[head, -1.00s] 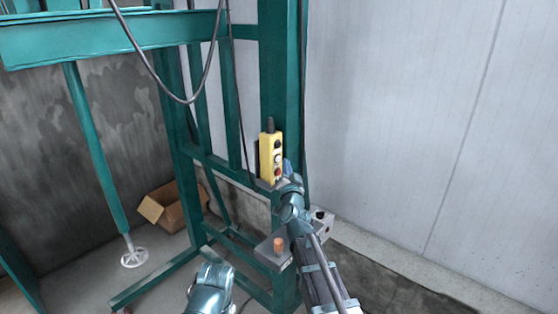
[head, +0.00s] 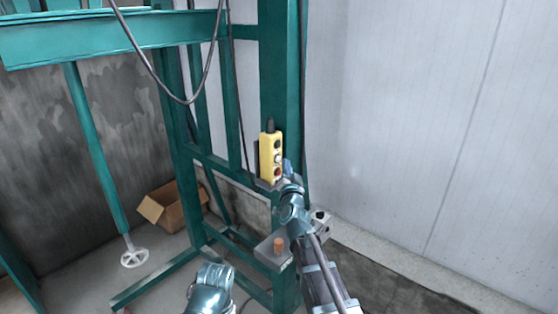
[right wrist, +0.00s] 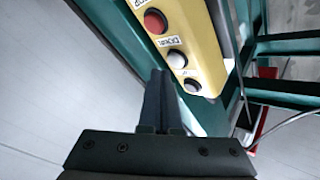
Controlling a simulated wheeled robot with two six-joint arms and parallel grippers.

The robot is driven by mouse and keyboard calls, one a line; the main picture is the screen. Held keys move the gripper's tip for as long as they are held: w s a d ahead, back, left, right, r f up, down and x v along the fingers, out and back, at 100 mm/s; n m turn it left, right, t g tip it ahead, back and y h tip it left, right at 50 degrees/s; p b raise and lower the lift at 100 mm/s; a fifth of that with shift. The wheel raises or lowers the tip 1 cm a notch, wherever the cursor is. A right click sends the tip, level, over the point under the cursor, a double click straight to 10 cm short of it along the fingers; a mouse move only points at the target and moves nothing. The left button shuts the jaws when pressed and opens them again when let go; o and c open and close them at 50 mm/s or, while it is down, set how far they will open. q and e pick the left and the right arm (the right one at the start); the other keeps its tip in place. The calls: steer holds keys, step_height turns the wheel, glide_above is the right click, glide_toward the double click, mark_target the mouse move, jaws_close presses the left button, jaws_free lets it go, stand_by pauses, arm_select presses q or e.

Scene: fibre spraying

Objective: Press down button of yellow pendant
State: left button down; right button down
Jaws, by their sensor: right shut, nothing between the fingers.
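The yellow pendant (head: 265,160) hangs upright against the green post. The right wrist view shows its yellow face (right wrist: 201,38) with a red button (right wrist: 155,21), a white button (right wrist: 176,60) and a dark button (right wrist: 193,86). A label reading DOWN (right wrist: 169,42) sits between the red and white buttons. My right gripper (head: 287,168) is just right of the pendant's lower part. Its fingers (right wrist: 160,82) are shut and empty, with the tips close to the white button. I cannot tell whether they touch it. My left gripper's fingers do not show.
The green frame's post (head: 279,70) stands behind the pendant. A grey box with an orange knob (head: 278,245) is below it. An open cardboard box (head: 175,208) lies on the floor at left. The pale wall (head: 420,120) at right is bare.

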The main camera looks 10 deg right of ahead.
steer(key=shift+w+a, duration=0.1)
steer(key=shift+w, duration=0.05)
stand_by(0.4)
steer(key=shift+w+a, duration=0.15)
steer(key=shift+w, duration=0.05)
steer(key=shift+w+a, duration=0.4)
steer(key=shift+w, duration=0.1)
stand_by(1.1)
steer(key=shift+s+d, duration=0.1)
steer(key=shift+s, duration=0.05)
stand_by(0.4)
steer(key=shift+s+d, duration=0.55)
steer(key=shift+s, duration=0.15)
steer(key=s+d, duration=0.1)
steer(key=s, duration=0.1)
steer(key=s+d, duration=0.2)
stand_by(0.4)
stand_by(0.4)
